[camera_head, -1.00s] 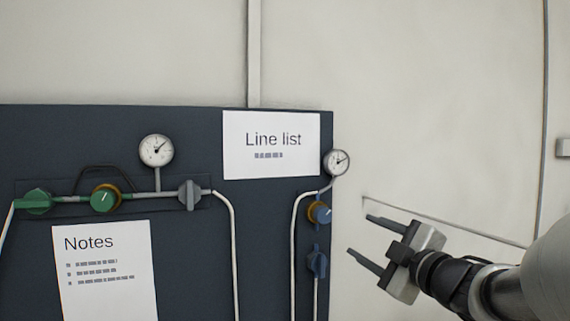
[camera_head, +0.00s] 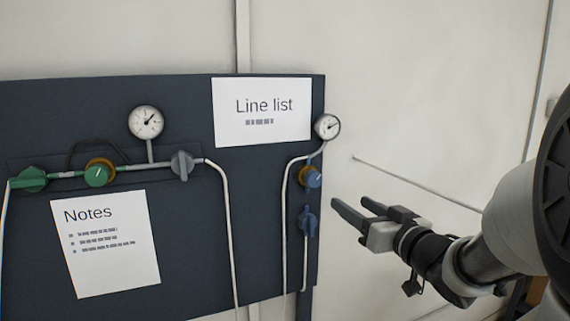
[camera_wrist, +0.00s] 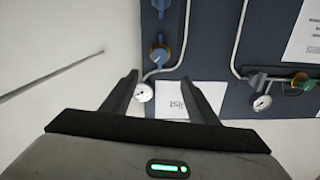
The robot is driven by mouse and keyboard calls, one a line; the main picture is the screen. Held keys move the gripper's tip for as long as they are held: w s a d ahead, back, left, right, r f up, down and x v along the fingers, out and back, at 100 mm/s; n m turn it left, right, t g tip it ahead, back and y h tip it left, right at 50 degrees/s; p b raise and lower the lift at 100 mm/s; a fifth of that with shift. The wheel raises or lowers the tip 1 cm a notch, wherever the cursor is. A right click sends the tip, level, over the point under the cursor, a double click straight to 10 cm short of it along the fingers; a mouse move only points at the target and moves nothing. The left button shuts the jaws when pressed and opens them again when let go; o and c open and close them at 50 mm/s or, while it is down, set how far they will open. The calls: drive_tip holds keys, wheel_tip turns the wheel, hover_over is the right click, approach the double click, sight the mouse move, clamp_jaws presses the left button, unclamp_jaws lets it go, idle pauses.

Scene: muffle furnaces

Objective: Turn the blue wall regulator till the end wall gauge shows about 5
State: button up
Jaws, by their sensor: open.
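The blue regulator (camera_head: 313,177) with a yellow-brown collar is on the right edge of the dark wall panel. It also shows in the wrist view (camera_wrist: 160,53), beyond my fingers. The end gauge (camera_head: 327,127), small, round and white, is just above it; its needle points to the upper right, and its numbers are too small to read. It also shows in the wrist view (camera_wrist: 144,92), near the left finger. A blue valve handle (camera_head: 308,221) is below the regulator. My gripper (camera_head: 349,206) is open and empty, right of the regulator and apart from it.
The dark panel (camera_head: 255,180) also carries a green regulator (camera_head: 97,174), a second gauge (camera_head: 146,121), a grey valve (camera_head: 182,165) and a green valve (camera_head: 33,179). White pipes run down the panel. The pale wall (camera_head: 430,80) right of it is bare.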

drive_tip(key=p, duration=0.1)
approach(316, 179)
drive_tip(key=shift+m, duration=0.4)
drive_tip(key=x, duration=0.8)
drive_tip(key=shift+w+a, duration=0.15)
drive_tip(key=shift+w, duration=0.15)
